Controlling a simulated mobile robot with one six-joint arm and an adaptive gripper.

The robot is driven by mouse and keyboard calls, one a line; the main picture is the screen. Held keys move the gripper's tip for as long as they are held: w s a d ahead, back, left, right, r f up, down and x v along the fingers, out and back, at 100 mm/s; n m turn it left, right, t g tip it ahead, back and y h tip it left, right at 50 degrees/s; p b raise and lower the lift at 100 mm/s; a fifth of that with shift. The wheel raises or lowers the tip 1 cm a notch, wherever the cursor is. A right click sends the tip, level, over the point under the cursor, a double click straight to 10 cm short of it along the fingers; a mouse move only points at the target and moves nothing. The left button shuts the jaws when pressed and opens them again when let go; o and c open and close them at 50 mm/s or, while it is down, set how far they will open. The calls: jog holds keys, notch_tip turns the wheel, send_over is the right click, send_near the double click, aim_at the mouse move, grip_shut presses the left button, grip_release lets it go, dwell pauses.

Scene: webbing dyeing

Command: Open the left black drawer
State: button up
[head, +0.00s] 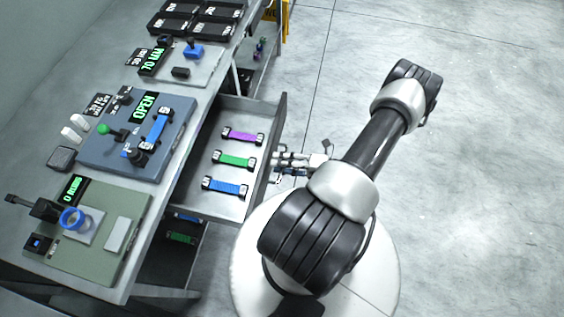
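A drawer (234,113) under the worktop is pulled out toward the right. Its inside is light grey and its front panel (266,172) is dark. Purple (243,136), green (234,159) and blue (225,186) webbing strips with dark end pieces lie in it. My gripper (279,164) is at the outer side of the dark front panel, near its middle. The fingertips and any handle are too small and partly hidden, so I cannot tell whether the gripper is shut on anything.
The worktop holds a blue-grey station (101,158) reading OPEN, a green station (84,253), a grey panel (205,71) and black trays (213,29). Below the drawer is a shelf with more strips (181,238). Clear floor (480,170) lies to the right.

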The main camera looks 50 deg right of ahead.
jog(key=v, duration=1.2)
dwell(0.3)
